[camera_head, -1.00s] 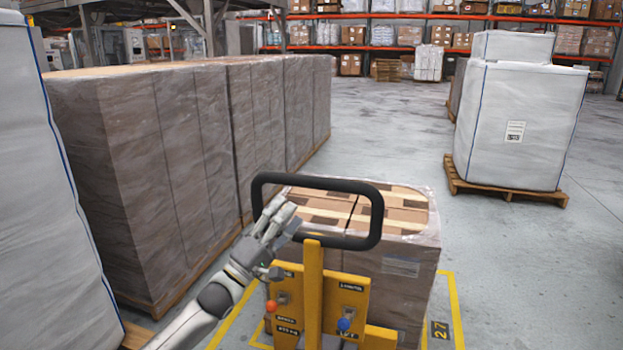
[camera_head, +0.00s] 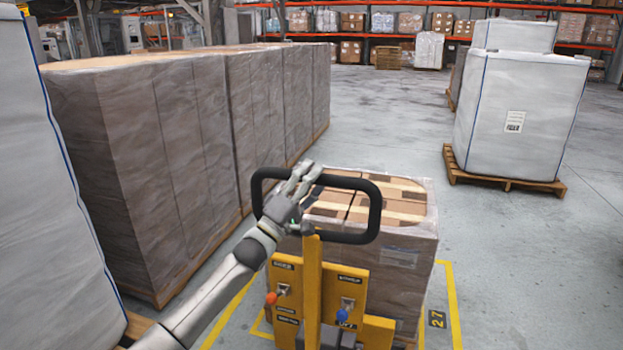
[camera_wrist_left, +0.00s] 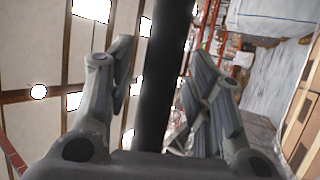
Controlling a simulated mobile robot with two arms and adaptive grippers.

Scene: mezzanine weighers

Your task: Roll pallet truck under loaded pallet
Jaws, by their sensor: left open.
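The yellow pallet truck (camera_head: 312,290) stands in front of me, with a black loop handle (camera_head: 374,210) at its top. The loaded pallet (camera_head: 408,262), a wrapped stack of brown cartons, stands just beyond the truck; its base is hidden behind the truck. My left gripper (camera_head: 304,176) is open at the left part of the handle loop. In the left wrist view, the dark handle bar (camera_wrist_left: 162,70) runs between the two spread fingers, which are not closed on it. Contact with the bar cannot be told. My right gripper is not in view.
Tall wrapped pallets (camera_head: 170,150) form a row on the left, and a white wrapped load (camera_head: 40,200) is close at the near left. A white load (camera_head: 515,120) on a wooden pallet (camera_head: 500,180) stands at the right. Yellow floor lines (camera_head: 453,300) mark the bay. The aisle floor (camera_head: 390,120) is clear.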

